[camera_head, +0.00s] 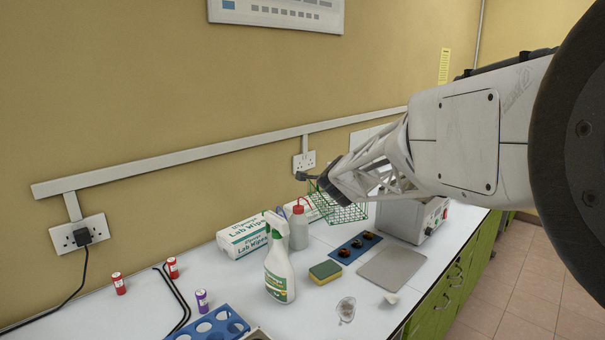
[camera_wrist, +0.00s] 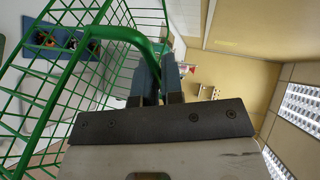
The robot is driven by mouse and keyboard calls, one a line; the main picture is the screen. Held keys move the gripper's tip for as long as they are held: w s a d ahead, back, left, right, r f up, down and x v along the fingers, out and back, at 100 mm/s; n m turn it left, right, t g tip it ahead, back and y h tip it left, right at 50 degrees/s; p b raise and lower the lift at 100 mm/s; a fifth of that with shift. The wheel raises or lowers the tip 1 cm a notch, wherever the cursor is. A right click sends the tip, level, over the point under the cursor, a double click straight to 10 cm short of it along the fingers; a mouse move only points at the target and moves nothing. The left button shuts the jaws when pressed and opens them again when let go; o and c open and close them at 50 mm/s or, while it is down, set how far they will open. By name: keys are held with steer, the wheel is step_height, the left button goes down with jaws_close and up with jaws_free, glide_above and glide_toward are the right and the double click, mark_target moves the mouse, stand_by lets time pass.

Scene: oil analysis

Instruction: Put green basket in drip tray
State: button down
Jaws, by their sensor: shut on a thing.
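The green wire basket (camera_head: 347,213) hangs in the air above the bench, held by my gripper (camera_head: 308,178). In the wrist view the basket (camera_wrist: 90,62) fills the left side, and its thick green handle (camera_wrist: 118,34) runs to my fingers (camera_wrist: 159,72). The fingers are shut on the handle. The basket looks tilted in the wrist view. A flat grey tray (camera_head: 394,269), which looks like the drip tray, lies on the bench to the lower right of the basket. Its top looks bare.
A blue holder (camera_head: 355,247) with dark round items stands below the basket. A grey machine (camera_head: 401,217) is behind the tray. A wash bottle (camera_head: 299,229), spray bottle (camera_head: 279,273), wipes box (camera_head: 243,236) and sponge (camera_head: 325,272) stand to the left.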

steer(key=shift+m+h, duration=0.5)
steer(key=shift+h, duration=0.1)
steer(key=d+f, duration=0.2)
steer(key=w+d+f, duration=0.1)
steer(key=d+f, duration=0.1)
steer(key=f, duration=0.1)
steer(key=shift+w+d, duration=0.15)
steer(key=shift+d, duration=0.15)
steer(key=w+d+f+n+y, duration=0.1)
steer(key=d+f, duration=0.2)
steer(key=f, duration=0.4)
steer(key=shift+w+d, duration=0.3)
steer(key=shift+d, duration=0.1)
steer(key=shift+f, duration=0.2)
stand_by(3.6)
steer(key=d+f+m+h, duration=0.3)
steer(key=d, duration=1)
steer(key=shift+s+d+f+g+h, duration=0.2)
steer(key=shift+d+f+g+h, duration=0.1)
steer(key=shift+f+h, duration=0.1)
steer(key=shift+a+f, duration=0.1)
steer(key=shift+f, duration=0.1)
